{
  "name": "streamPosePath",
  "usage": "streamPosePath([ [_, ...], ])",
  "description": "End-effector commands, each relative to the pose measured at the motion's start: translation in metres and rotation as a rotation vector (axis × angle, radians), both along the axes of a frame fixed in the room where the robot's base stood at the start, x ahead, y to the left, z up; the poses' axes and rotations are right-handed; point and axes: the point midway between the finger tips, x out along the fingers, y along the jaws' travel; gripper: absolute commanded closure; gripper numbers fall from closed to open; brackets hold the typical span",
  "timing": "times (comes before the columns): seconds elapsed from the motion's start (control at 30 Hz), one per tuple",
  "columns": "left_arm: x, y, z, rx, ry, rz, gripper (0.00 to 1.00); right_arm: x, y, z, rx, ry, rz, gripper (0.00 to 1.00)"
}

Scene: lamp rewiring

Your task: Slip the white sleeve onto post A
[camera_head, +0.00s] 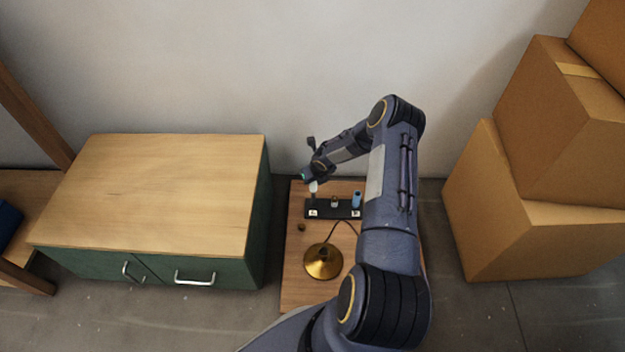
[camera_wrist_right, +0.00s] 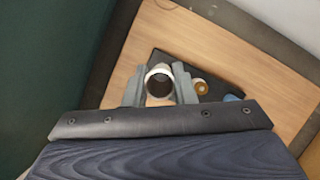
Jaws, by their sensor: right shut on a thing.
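The white sleeve (camera_head: 314,187) is upright above the left end of a black block (camera_head: 323,207). My right gripper (camera_wrist_right: 160,88) is shut on the white sleeve (camera_wrist_right: 160,70). The wrist view looks down into its dark round opening, with a finger on each side. The black block (camera_wrist_right: 228,94) is partly hidden behind the gripper there. It bears two small white labels, left (camera_head: 313,213) and right (camera_head: 355,213), too small to read. Post A cannot be made out under the sleeve, and whether the sleeve touches it cannot be told. My left gripper is not in view.
A blue cylinder (camera_head: 356,199) stands on the block's right part, with a small pale-and-brown piece (camera_head: 334,202) at its middle. A brass lamp base (camera_head: 323,262) with a dark cord stands in front. A green cabinet (camera_head: 262,200) is close on the left, cardboard boxes (camera_head: 545,235) on the right.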

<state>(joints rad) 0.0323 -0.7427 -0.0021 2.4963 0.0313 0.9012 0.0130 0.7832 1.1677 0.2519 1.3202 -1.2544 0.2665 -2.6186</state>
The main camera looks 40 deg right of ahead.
Motion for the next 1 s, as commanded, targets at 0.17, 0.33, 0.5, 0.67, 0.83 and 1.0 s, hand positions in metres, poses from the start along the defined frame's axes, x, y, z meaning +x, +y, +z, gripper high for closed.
streamPosePath([
  [0.17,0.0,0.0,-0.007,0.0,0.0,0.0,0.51,0.0,0.0,-0.01,0.0,0.0,0.0,0.97],
  [0.33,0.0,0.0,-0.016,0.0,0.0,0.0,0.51,0.0,0.001,-0.023,0.001,0.001,-0.001,0.97],
  [0.5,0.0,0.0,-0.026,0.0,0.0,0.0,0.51,0.0,0.001,-0.037,0.002,0.001,-0.001,0.97],
  [0.67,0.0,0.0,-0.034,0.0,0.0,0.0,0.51,0.0,0.001,-0.049,0.001,0.0,-0.002,0.97],
  [0.83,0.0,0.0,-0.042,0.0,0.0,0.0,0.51,0.0,0.001,-0.063,0.001,0.0,-0.001,0.97],
  [1.0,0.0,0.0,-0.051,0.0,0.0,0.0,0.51,-0.001,0.001,-0.077,0.001,0.0,-0.001,0.97],
])
